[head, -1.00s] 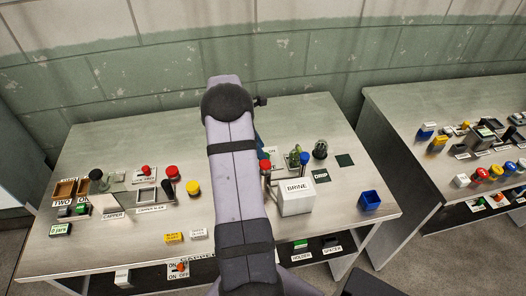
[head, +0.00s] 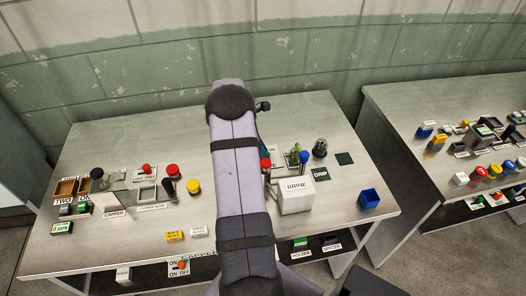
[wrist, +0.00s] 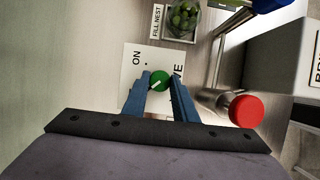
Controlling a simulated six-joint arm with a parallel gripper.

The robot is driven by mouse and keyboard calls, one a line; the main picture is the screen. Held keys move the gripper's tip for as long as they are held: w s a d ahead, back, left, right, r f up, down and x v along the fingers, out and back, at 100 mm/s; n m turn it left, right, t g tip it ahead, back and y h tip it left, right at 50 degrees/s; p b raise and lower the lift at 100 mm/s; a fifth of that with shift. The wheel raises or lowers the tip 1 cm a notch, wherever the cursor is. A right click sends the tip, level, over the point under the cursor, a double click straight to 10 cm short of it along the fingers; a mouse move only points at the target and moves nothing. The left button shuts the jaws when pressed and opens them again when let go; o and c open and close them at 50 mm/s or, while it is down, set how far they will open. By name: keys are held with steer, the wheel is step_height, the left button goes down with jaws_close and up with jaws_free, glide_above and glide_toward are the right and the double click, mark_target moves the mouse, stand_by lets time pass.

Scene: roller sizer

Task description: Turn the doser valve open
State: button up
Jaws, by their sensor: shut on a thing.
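The doser valve knob (wrist: 160,79) is small, round and green with a white pointer line lying diagonally. It sits on a white plate (wrist: 133,66) marked "ON" with a dot at the left. A partly covered word ending in "VE" is at the right. My gripper (wrist: 160,82) has its two blue fingers on either side of the knob, shut on it. In the head view my arm hides the knob and most of the gripper.
A red-topped post (wrist: 246,110) stands close to the right of my fingers. The white BRINE box (head: 296,196) is beyond it. A jar with green contents (wrist: 183,18) stands by the FILL NEST label (wrist: 157,21). A blue-topped post (head: 304,157) is near.

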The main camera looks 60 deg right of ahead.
steer(key=m, duration=0.2)
steer(key=m+y, duration=0.1)
steer(key=m, duration=0.1)
steer(key=m+g+y, duration=0.1)
steer(key=m, duration=0.1)
steer(key=shift+w+d, duration=0.1)
steer(key=shift+d, duration=0.15)
steer(key=m+y+b, duration=0.1)
steer(key=m+y, duration=0.1)
steer(key=m, duration=0.3)
steer(key=shift+d+b, duration=0.1)
steer(key=shift+b, duration=0.2)
steer(key=shift+m, duration=0.6)
steer(key=o, duration=1)
steer(key=shift+o, duration=0.2)
steer(key=shift+r, duration=0.1)
